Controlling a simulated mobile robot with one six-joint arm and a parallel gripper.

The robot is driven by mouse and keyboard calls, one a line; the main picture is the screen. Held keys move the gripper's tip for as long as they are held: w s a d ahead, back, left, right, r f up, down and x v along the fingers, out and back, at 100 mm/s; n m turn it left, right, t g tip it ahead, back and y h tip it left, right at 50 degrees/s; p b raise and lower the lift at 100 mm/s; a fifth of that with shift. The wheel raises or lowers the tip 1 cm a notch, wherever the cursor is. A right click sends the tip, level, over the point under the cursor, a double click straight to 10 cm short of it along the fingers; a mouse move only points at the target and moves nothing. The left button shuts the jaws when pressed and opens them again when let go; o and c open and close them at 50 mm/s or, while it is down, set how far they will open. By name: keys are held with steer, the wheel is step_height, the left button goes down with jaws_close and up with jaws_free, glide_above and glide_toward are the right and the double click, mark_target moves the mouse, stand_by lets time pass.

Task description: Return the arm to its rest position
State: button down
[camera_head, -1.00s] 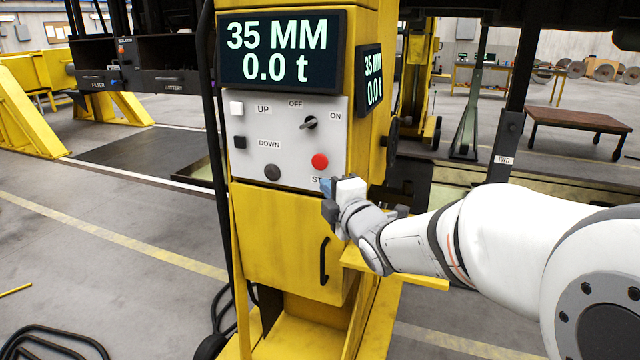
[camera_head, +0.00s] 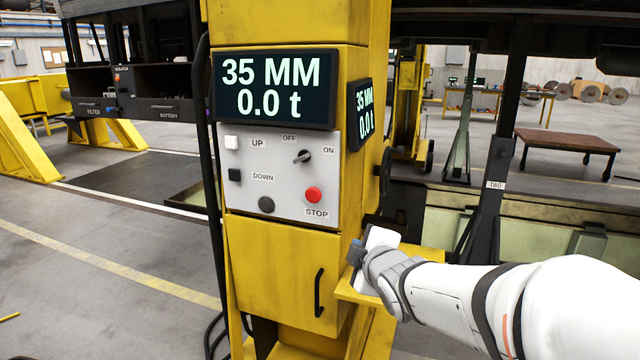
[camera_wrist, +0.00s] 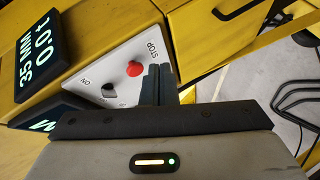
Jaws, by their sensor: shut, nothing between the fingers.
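My gripper (camera_head: 356,254) is in front of the yellow lifting column, to the lower right of its control panel (camera_head: 280,175), apart from the buttons. In the wrist view my gripper (camera_wrist: 158,72) has its two dark fingers together, with nothing between them. The white arm reaches in from the lower right of the head view. The panel has a red STOP button (camera_head: 313,195), a rotary OFF/ON switch (camera_head: 302,157) pointing toward ON, a white UP button (camera_head: 231,142) and a black DOWN button (camera_head: 235,175). The display (camera_head: 275,88) reads 35 MM and 0.0 t.
A yellow ledge (camera_head: 430,258) juts from the column beside my gripper. A dark stand labelled TWO (camera_head: 495,185) is at the right. Black cables run down the column's left side. A brown table (camera_head: 567,142) stands farther back. The floor at left is mostly open.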

steer(key=s+d+f+m+g+h+p, duration=0.1)
steer(key=s+d+m+g+p, duration=0.1)
steer(key=s+m, duration=0.3)
steer(key=s+d+f+m+g+h+p, duration=0.1)
steer(key=s+m+g, duration=0.4)
steer(key=s, duration=0.5)
steer(key=s+d+f+m+g+h+p, duration=0.1)
steer(key=s+d+f+m+g+p, duration=0.1)
steer(key=s+m, duration=0.4)
steer(key=shift+s+d+g+p, duration=0.45)
steer(key=shift+s+d+g, duration=0.4)
steer(key=shift+d+g, duration=0.3)
